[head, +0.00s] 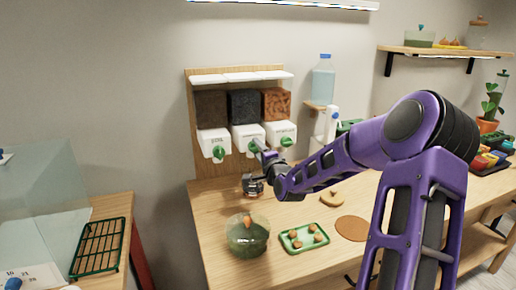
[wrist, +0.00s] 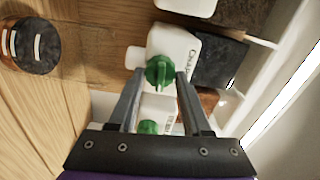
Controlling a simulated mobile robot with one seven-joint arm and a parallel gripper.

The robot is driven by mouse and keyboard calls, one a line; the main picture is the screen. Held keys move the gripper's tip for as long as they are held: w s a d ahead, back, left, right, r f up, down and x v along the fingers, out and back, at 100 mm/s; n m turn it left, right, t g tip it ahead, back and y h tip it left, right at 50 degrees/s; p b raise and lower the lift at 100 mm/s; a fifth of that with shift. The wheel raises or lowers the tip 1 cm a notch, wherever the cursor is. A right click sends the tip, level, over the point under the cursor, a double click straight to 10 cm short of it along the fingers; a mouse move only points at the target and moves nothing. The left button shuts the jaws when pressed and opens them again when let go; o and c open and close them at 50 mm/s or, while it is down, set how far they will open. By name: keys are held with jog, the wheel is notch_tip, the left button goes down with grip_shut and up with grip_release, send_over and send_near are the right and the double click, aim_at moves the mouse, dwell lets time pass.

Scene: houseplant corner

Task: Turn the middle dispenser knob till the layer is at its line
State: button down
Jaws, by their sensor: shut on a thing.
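The middle dispenser (head: 247,136) is a white box below a hopper of black granules, with a label that starts "Charc" in the wrist view (wrist: 178,45). Its green knob (wrist: 160,72) sits between my gripper's fingertips (wrist: 157,80), and my gripper is shut on it. In the head view my gripper (head: 262,152) reaches the dispenser front from the right and partly hides the knob. A small glass jar (head: 252,186) stands on the table below the middle dispenser. It shows in the wrist view with pale marks (wrist: 36,46); the layer's height against its line is unclear.
The left (head: 213,142) and right (head: 281,133) dispensers flank the middle one closely, each with a green knob. A round terrarium (head: 247,238), a green tray (head: 304,239) with brown balls and a cork disc (head: 352,228) lie in front on the table. A bottle (head: 322,80) stands at right.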

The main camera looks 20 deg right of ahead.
jog(key=shift+m, duration=0.6)
jog(key=shift+c, duration=1.8)
grip_release()
jog(key=s+p, duration=0.2)
jog(key=s, duration=1.5)
jog(key=shift+s, duration=0.25)
